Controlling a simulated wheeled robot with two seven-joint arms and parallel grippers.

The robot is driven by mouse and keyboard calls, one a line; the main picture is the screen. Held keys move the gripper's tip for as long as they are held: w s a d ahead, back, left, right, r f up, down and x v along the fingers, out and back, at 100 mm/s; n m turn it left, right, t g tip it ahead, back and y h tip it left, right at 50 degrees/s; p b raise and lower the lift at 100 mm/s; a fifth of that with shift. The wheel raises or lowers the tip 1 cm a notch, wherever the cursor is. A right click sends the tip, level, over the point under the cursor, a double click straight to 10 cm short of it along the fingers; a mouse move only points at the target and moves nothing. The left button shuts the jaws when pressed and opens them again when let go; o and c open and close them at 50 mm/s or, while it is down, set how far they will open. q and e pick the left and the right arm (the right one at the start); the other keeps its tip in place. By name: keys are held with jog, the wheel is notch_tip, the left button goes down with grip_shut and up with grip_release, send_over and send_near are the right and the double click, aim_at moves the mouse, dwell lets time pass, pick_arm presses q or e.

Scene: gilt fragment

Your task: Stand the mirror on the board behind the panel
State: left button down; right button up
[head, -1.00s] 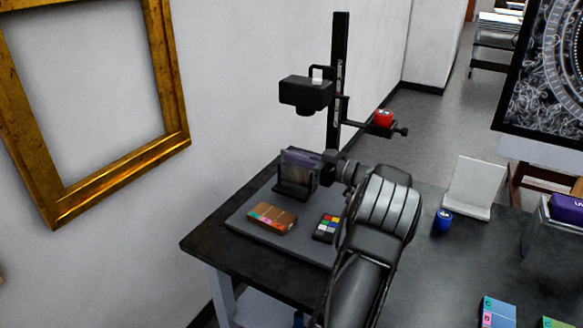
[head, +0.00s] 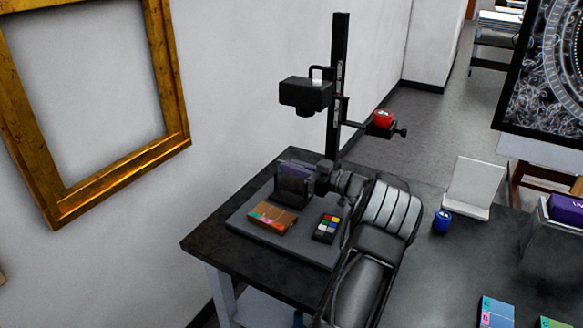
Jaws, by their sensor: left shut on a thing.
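The mirror (head: 296,183) is a small dark upright plate with a purplish reflection, at the back of the grey board (head: 242,225). My left gripper (head: 322,179) is shut on its right side, and the arm comes in from the lower right of it. The mirror looks upright, just behind the panel (head: 272,218), a brown block with a strip of coloured patches that lies on the board. The mirror's lower edge is close to the board; I cannot tell whether it touches. My right gripper is not in view.
A colour checker card (head: 326,229) lies on the board, right of the panel. A black camera stand (head: 339,90) rises behind, its camera (head: 305,93) above the mirror. A blue jar (head: 442,220) stands to the right.

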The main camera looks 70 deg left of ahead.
pick_arm(q)
jog(key=c, duration=1.6)
grip_release()
jog(key=shift+o, duration=0.2)
jog(key=b+v, duration=0.1)
jog(key=v, duration=1.1)
